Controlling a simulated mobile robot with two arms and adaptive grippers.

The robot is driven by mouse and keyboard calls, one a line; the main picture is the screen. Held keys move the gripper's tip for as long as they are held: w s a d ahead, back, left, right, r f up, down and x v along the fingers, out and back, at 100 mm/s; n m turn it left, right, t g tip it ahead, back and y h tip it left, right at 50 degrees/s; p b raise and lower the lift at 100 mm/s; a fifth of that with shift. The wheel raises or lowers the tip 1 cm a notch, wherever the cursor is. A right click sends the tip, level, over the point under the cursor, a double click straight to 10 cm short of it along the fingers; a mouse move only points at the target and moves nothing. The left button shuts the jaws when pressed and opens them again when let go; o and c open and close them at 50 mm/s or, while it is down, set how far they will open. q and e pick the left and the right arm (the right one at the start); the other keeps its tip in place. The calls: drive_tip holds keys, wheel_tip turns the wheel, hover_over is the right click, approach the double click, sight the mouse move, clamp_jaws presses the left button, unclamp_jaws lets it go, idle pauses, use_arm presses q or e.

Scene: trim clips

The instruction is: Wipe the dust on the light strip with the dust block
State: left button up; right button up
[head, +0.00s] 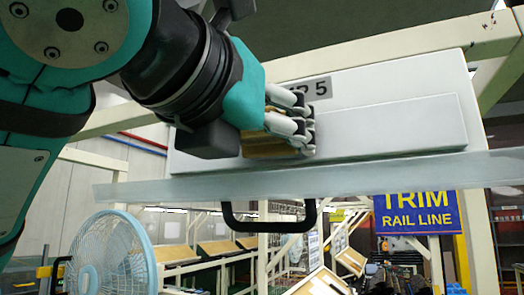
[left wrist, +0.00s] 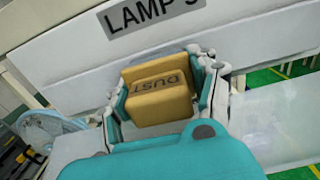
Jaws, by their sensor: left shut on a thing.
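The dust block is a tan-yellow block (head: 262,146) in the head view, partly hidden by the fingers. In the left wrist view the block (left wrist: 158,104) shows the word DUST on its face. My left gripper (head: 292,125) is shut on it, with a finger on each side. It holds the block in front of the white lamp housing, just above the pale light strip (head: 400,176). The strip runs across the head view below the housing and also shows in the left wrist view (left wrist: 275,120). I cannot tell whether the block touches it. No dust stands out clearly. My right gripper is not in view.
The white lamp housing (head: 400,92) bears a grey label (left wrist: 150,14) reading LAMP 5. A black handle (head: 268,226) hangs below the strip. Cream frame posts surround the housing. A blue fan (head: 110,255) stands lower left; a TRIM RAIL LINE sign (head: 417,212) is lower right.

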sight(380, 128)
use_arm(q)
drive_tip(key=shift+s+d, duration=0.65)
drive_tip(key=shift+d, duration=1.1)
drive_tip(key=shift+s+d, duration=0.6)
drive_tip(key=shift+d, duration=1.15)
drive_tip(key=shift+s+d, duration=0.65)
drive_tip(key=shift+d, duration=1.1)
drive_tip(key=shift+w+a, duration=1.15)
drive_tip(key=shift+a, duration=2)
drive_tip(key=shift+w+a, duration=1.15)
drive_tip(key=shift+a, duration=2)
drive_tip(key=shift+w+a, duration=1.15)
drive_tip(key=shift+a, duration=2)
drive_tip(key=shift+s+d, duration=1.15)
drive_tip(key=shift+d, duration=2)
drive_tip(key=shift+s+d, duration=1.15)
drive_tip(key=shift+d, duration=2.05)
drive_tip(key=shift+s+d, duration=1.15)
drive_tip(key=shift+d, duration=2)
